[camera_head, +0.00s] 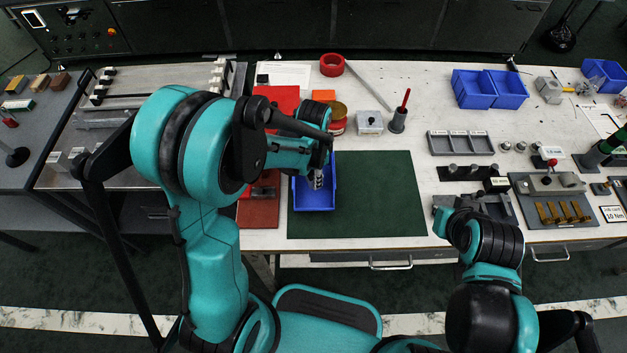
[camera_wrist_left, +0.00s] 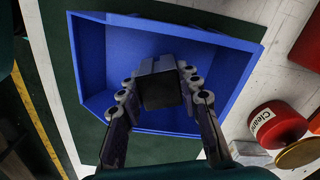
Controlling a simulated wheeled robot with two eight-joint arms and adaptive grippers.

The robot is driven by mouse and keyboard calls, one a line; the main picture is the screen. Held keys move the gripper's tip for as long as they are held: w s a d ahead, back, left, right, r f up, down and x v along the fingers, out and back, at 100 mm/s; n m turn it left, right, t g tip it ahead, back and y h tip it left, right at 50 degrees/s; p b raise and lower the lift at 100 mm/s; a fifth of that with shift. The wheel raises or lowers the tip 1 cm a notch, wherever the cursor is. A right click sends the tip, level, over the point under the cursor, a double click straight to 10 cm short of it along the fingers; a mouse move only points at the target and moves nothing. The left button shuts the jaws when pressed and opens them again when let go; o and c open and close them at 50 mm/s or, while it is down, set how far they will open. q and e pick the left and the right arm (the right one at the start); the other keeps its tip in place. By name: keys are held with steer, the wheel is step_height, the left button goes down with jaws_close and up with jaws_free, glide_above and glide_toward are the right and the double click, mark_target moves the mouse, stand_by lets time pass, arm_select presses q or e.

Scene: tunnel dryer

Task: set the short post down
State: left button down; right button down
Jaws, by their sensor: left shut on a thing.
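My left gripper (camera_head: 318,180) is over the blue bin (camera_head: 316,205) at the front of the bench. In the left wrist view, its fingers (camera_wrist_left: 160,92) are shut on the short post (camera_wrist_left: 158,88), a grey block with a dark square end facing the camera. The open bin (camera_wrist_left: 100,60) lies behind the post in that view, and its visible floor is bare. I cannot tell whether the post touches the bin. My right arm is at the right; its gripper (camera_head: 447,202) is small and partly hidden, near the bench's front edge.
A green mat (camera_head: 370,195) lies clear right of the bin. A red can (camera_wrist_left: 277,124) stands close behind the bin. A red-brown tray (camera_head: 258,213) is left of it. A grey compartment tray (camera_head: 461,143) and fixtures fill the right side.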

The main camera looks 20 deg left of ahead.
arm_select(q)
step_height(320, 180, down, 2)
steer(key=shift+f, duration=0.1)
steer(key=c, duration=1.1)
jaws_free()
steer(key=shift+b, duration=0.3)
steer(key=shift+o, duration=0.2)
step_height(320, 180, up, 12)
steer(key=p, duration=0.5)
steer(key=shift+r, duration=0.2)
